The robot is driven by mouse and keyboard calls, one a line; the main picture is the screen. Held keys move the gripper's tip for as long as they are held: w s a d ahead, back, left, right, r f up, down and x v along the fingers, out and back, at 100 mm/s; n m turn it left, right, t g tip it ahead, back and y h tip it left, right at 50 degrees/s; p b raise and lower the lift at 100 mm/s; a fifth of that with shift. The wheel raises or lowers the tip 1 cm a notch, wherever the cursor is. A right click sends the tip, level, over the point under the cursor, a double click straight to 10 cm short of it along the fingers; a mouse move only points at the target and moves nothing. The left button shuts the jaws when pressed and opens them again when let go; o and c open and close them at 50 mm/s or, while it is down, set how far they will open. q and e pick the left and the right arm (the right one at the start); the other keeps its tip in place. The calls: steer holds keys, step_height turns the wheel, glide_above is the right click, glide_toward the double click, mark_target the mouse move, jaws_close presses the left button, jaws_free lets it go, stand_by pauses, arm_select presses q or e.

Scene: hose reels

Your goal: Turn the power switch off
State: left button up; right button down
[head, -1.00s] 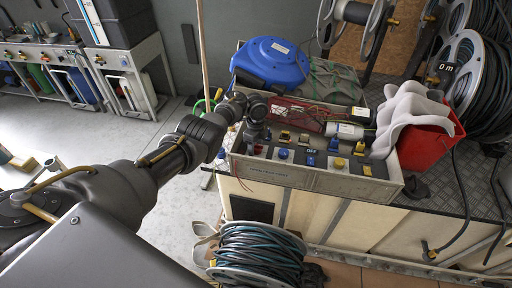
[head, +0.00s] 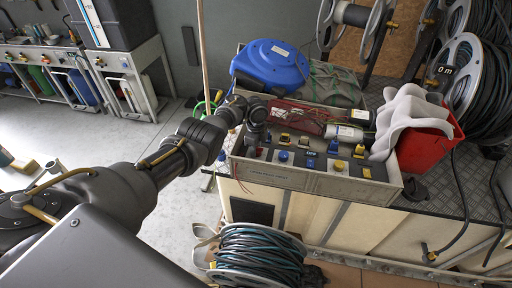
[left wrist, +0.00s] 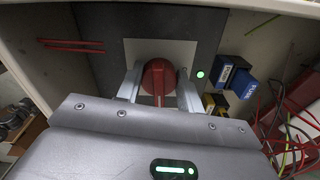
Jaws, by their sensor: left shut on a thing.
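The red rotary power switch (left wrist: 158,76) sits on a pale square plate on a dark panel (left wrist: 110,60). In the left wrist view, the two metal fingers of my left gripper (left wrist: 160,90) are on either side of its red handle, shut on it. The handle points toward the bottom of that view. A green lamp (left wrist: 200,73) glows to the right of the switch. In the head view, my left gripper (head: 252,138) reaches down at the left end of the grey control box (head: 300,182) and hides the switch. My right gripper is not in view.
Blue and yellow fuse blocks (left wrist: 240,82) and loose wires (left wrist: 295,135) lie close on the right in the wrist view. A blue hose reel (head: 271,65) stands behind the box. A red bin (head: 425,147) with a grey wavy piece stands to the right.

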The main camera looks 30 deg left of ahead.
arm_select(q)
steer(key=n+p, duration=0.2)
steer(key=n, duration=0.1)
steer(key=shift+s+r, duration=0.1)
steer(key=shift+r, duration=0.1)
steer(key=n+p, duration=0.1)
steer(key=n, duration=0.1)
steer(key=n+p, duration=0.1)
steer(key=n, duration=0.2)
steer(key=shift+s+d+f+n+p, duration=0.1)
steer(key=shift+d+n+p, duration=0.05)
steer(key=shift+n+p, duration=0.2)
steer(key=n+p, duration=0.1)
steer(key=n, duration=0.3)
steer(key=shift+d+n+p, duration=0.1)
steer(key=shift+n+p, duration=0.35)
steer(key=shift+n, duration=1.7)
steer(key=shift+f, duration=0.1)
steer(key=o, duration=1)
